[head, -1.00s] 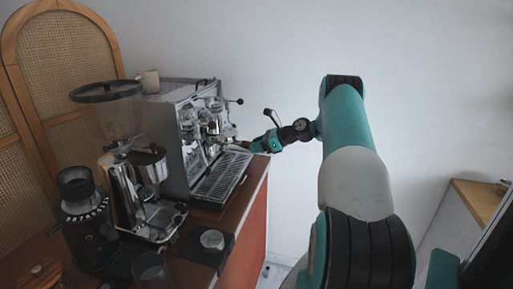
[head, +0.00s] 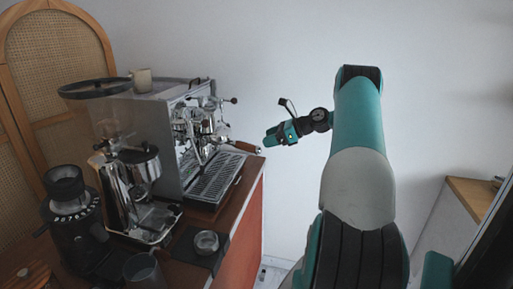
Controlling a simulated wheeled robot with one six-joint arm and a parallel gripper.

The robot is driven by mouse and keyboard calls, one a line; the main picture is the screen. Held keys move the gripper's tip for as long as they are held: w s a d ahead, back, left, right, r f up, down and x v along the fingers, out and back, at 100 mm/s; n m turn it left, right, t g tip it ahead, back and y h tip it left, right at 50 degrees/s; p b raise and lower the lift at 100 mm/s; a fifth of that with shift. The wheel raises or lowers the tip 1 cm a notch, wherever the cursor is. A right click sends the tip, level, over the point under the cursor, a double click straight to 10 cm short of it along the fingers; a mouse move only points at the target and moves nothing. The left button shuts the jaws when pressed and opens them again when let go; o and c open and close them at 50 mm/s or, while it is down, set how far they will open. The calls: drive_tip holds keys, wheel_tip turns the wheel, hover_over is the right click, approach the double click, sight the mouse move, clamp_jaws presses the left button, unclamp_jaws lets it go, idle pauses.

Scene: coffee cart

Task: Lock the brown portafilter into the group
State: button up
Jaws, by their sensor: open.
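The espresso machine (head: 160,130) stands on the cart with its chrome group (head: 205,125) facing right. The brown portafilter handle (head: 246,147) sticks out to the right from below the group, over the drip tray (head: 215,178). The portafilter's head is at the group, but it is too small to tell how it sits there. My gripper (head: 268,138) is open and empty, a little above and to the right of the handle's end, with a visible gap between them.
A grinder with a black hopper (head: 95,88) and a smaller black grinder (head: 68,190) stand at the left. A tamper-like metal piece (head: 206,242) lies on a dark mat. A cup (head: 142,79) is on the machine.

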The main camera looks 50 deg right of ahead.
drive_tip(key=p+v, duration=0.3)
drive_tip(key=v, duration=0.7)
drive_tip(key=shift+p, duration=0.3)
drive_tip(key=shift+w, duration=0.1)
drive_tip(key=shift+f, duration=0.1)
